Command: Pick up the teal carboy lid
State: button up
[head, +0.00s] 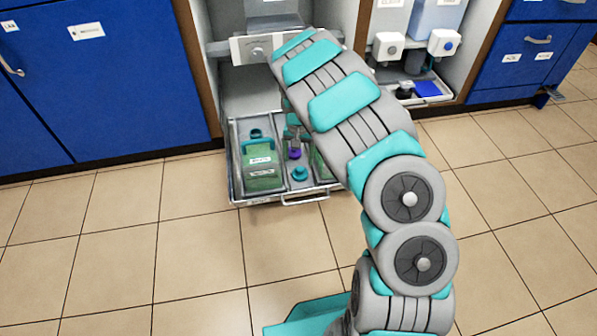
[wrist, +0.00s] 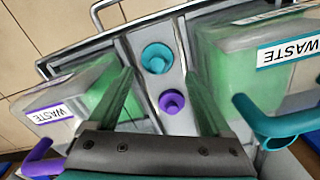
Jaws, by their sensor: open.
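The teal carboy lid (wrist: 157,57) lies in the middle channel of the pulled-out drawer, near its front. It also shows in the head view (head: 300,173). My gripper (wrist: 160,74) is open and points down over this channel, with one finger on each side of the lid as seen from the wrist. Nothing is between the fingers, and I cannot tell the height left to the lid. A purple lid (wrist: 172,101) lies behind the teal one and also shows in the head view (head: 294,153). My arm mostly hides the gripper in the head view.
A teal-handled carboy (wrist: 285,50) labelled WASTE, holding green liquid, stands on one side of the channel. A purple-handled waste carboy (wrist: 60,108) stands on the other. The drawer (head: 236,185) has a front handle (head: 305,198). Tiled floor (head: 190,235) in front is clear.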

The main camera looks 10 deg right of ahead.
aim_at(300, 168)
jog(key=f, duration=0.4)
jog(key=f+b, duration=0.1)
jog(key=f, duration=0.2)
jog(key=shift+d, duration=0.25)
jog(key=c, duration=1.1)
jog(key=shift+r, duration=0.1)
